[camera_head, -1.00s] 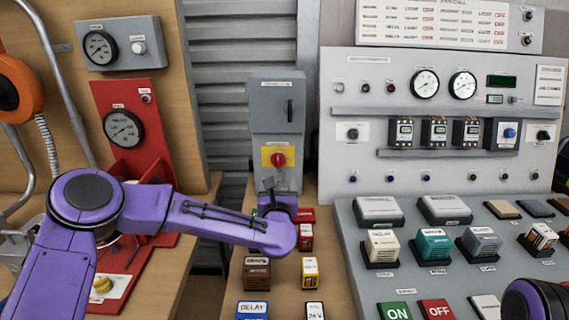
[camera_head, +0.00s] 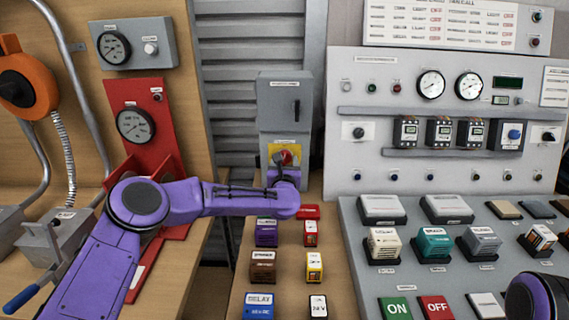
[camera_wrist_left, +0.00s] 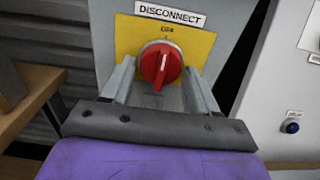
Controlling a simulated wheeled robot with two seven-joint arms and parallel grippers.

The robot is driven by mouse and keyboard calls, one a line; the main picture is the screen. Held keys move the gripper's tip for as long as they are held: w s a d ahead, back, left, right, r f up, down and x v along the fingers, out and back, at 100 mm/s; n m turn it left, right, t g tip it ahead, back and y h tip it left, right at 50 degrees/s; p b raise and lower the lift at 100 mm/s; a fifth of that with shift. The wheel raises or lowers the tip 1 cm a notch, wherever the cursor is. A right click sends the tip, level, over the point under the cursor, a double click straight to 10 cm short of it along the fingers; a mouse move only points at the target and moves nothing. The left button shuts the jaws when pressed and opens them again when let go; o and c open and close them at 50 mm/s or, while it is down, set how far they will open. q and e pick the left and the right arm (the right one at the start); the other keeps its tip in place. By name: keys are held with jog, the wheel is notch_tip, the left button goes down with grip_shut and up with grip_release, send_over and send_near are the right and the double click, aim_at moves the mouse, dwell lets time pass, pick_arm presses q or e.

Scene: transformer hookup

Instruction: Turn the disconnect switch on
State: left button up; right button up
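The disconnect switch is a red rotary knob (camera_wrist_left: 160,65) on a yellow plate (camera_wrist_left: 192,45), under a "DISCONNECT" label. Its white pointer line stands nearly upright, toward small lettering that I cannot read surely. In the head view the red knob (camera_head: 286,158) sits low on the grey switch box (camera_head: 284,105), partly hidden by my gripper. My left gripper (camera_wrist_left: 160,82) is open in the left wrist view, its fingers on either side of the knob's lower part. I cannot tell whether they touch it. In the head view it is right at the knob (camera_head: 284,172). My right gripper is out of view.
Labelled blocks, including a brown one (camera_head: 263,267), stand on the wooden bench below my left arm. A grey control console (camera_head: 450,240) is to the right. A red gauge panel (camera_head: 147,125) and an orange reel (camera_head: 25,85) are at left.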

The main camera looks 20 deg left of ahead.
pick_arm(q)
jog(key=c, duration=0.6)
